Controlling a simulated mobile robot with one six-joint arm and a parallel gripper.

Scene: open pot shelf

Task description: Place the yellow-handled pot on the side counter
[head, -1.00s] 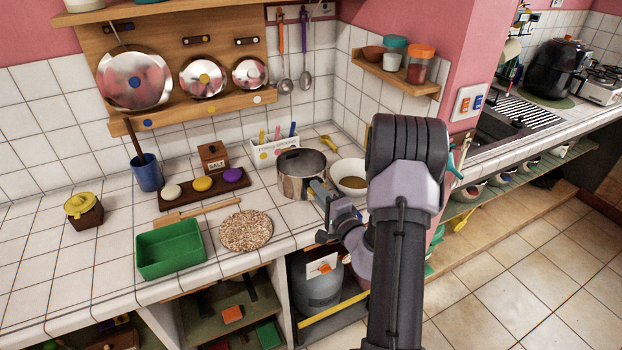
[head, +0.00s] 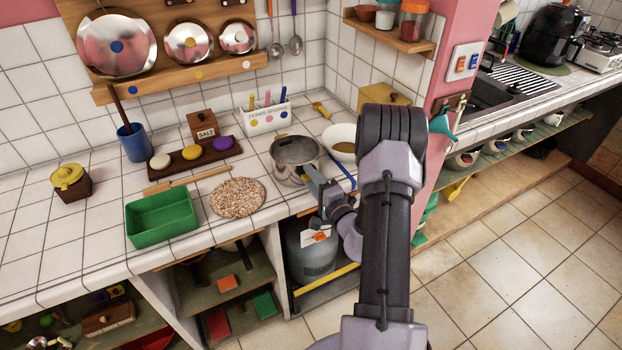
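A silver metal pot (head: 296,161) is at the front right part of the white tiled counter (head: 70,240), in front of the white bowl. It appears upright. Whether its base touches the tiles is hard to tell. My gripper (head: 314,181) is at the pot's front right side, its fingers closed against it where a handle would be. The fingers hide that handle, so no yellow shows on it. My forearm blocks the view to the right of the gripper.
A cork mat (head: 238,197) and green tray (head: 162,217) lie left of the pot. A white bowl (head: 342,140) stands behind it, with a blue strip (head: 341,172) in front. Open shelves and a grey gas cylinder (head: 312,248) are below. Another counter (head: 555,110) lies beyond the pink pillar.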

